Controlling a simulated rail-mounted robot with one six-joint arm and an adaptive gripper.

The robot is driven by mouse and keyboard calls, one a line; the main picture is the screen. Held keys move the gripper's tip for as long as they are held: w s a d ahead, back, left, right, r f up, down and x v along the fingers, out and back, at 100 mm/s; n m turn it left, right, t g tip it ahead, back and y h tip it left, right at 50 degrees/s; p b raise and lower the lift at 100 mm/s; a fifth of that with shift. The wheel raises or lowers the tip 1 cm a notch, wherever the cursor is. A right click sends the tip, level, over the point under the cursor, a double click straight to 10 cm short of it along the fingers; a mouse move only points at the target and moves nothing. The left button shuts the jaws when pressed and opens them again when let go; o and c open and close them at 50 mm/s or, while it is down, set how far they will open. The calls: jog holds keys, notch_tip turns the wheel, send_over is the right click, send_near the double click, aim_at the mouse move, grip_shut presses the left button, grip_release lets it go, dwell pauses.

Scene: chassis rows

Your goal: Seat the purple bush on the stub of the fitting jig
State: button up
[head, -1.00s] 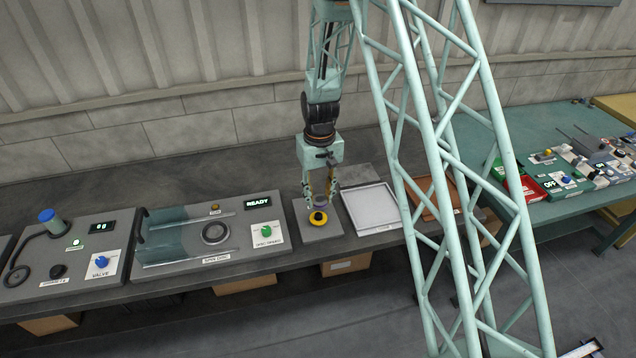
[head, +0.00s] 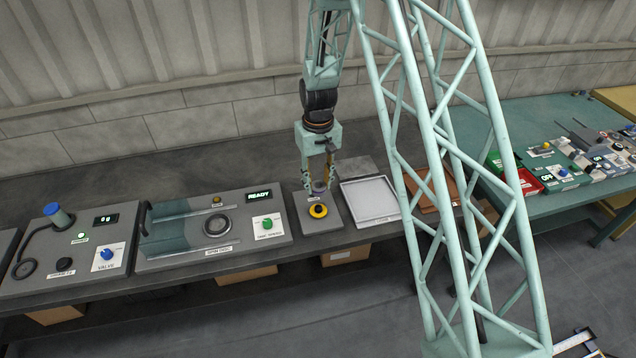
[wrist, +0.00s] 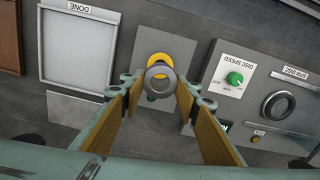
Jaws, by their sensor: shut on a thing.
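The purple bush (wrist: 159,84) is a short ring, greyish purple in the wrist view, with an open bore. It also shows in the head view (head: 319,187), small between the fingertips. My gripper (head: 319,184) is shut on it; in the wrist view my gripper (wrist: 158,90) has one finger on each side. The fitting jig (head: 333,222) is a small grey plate carrying a yellow round piece (head: 318,210) with a dark centre. In the wrist view the bush overlaps the near part of the yellow piece (wrist: 165,58). The bush looks held above the plate. The stub is not clear.
An empty white tray (head: 370,200), labelled DONE in the wrist view, stands right of the jig. A brown tray (head: 428,190) lies beyond it. Left of the jig is a panel (head: 180,257) with a green knob (head: 267,223) and a READY display (head: 259,195).

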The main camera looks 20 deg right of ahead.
jog(key=b, duration=0.2)
send_over(318, 206)
jog(key=shift+w+f, duration=0.15)
jog(key=shift+f, duration=3.25)
jog(key=shift+b, duration=0.4)
jog(key=shift+f+b, duration=1.1)
jog(key=shift+f, duration=0.3)
dwell(0.7)
jog(key=o, duration=1.2)
jog(key=shift+r, duration=0.15)
notch_tip(318, 206, up, 12)
